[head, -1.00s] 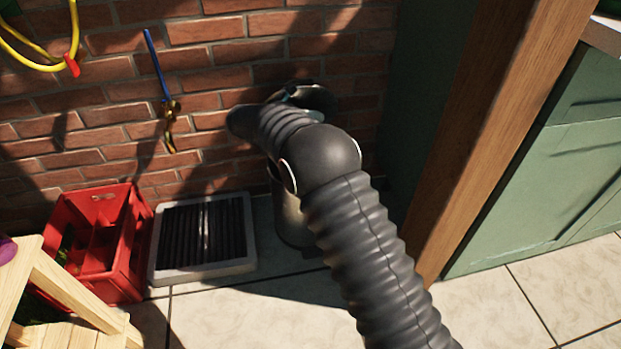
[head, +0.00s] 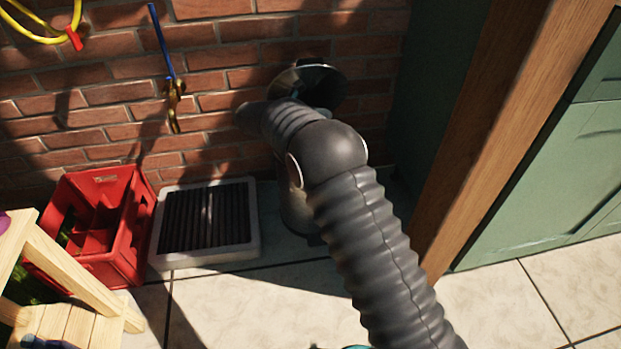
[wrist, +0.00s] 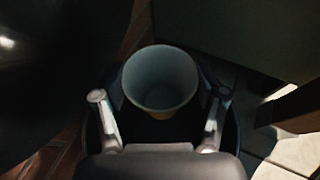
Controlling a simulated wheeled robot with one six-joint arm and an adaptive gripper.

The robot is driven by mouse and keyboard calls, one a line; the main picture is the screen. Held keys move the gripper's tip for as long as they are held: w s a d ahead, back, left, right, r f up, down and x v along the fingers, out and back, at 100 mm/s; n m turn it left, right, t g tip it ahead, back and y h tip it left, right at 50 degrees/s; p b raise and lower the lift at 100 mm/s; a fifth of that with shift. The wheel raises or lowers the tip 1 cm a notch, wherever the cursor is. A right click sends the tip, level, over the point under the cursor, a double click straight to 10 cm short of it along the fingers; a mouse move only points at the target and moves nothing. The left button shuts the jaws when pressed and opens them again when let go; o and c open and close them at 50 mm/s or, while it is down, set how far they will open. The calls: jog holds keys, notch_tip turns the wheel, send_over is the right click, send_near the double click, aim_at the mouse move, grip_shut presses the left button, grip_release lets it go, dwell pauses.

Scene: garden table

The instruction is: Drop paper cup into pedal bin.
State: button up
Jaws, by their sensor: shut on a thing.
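The pedal bin (head: 295,215) stands on the tiles against the brick wall, its metal body partly hidden behind my arm. Its round lid (head: 318,84) is raised and leans toward the wall. My gripper (wrist: 160,105) is shut on the paper cup (wrist: 160,82), a pale cup seen from above with its mouth facing the wrist camera. A dark curved rim shows around and below the gripper in the wrist view, so the cup seems to be over the bin's opening. In the head view my arm hides the gripper and most or all of the cup.
A red crate (head: 133,240) and a grey framed boot tray (head: 253,248) stand left of the bin. A wooden post (head: 490,130) and green cabinet (head: 530,190) are on the right. A wooden stool (head: 75,275) is at lower left. A blue-handled tool hangs on the wall.

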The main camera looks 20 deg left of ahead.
jog(key=o, duration=0.8)
jog(key=v, duration=1.2)
jog(key=shift+w+r, duration=0.1)
